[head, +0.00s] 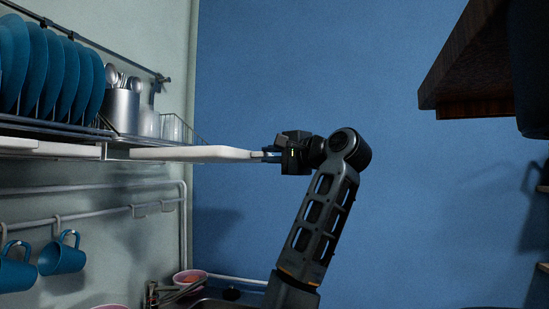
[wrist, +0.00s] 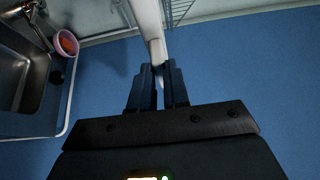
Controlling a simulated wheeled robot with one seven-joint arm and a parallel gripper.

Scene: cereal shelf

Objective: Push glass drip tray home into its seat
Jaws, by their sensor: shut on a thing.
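The glass drip tray (head: 190,154) is a long white slab under the right part of the dish rack, and its right end sticks out past the rack. My gripper (head: 270,155) is shut on that right end, with my arm coming up from below. In the wrist view the tray (wrist: 149,22) runs away from between the two fingers of my gripper (wrist: 159,80). The tray's far end and how it sits in the rack are hard to make out. The rack (head: 60,130) carries it from above.
Blue plates (head: 50,70) and a metal cutlery holder (head: 122,108) stand on the rack. Blue mugs (head: 62,253) hang from a rail below. A sink (wrist: 25,75) and a pink bowl (wrist: 66,43) lie below. A dark wooden shelf (head: 470,65) juts in at upper right.

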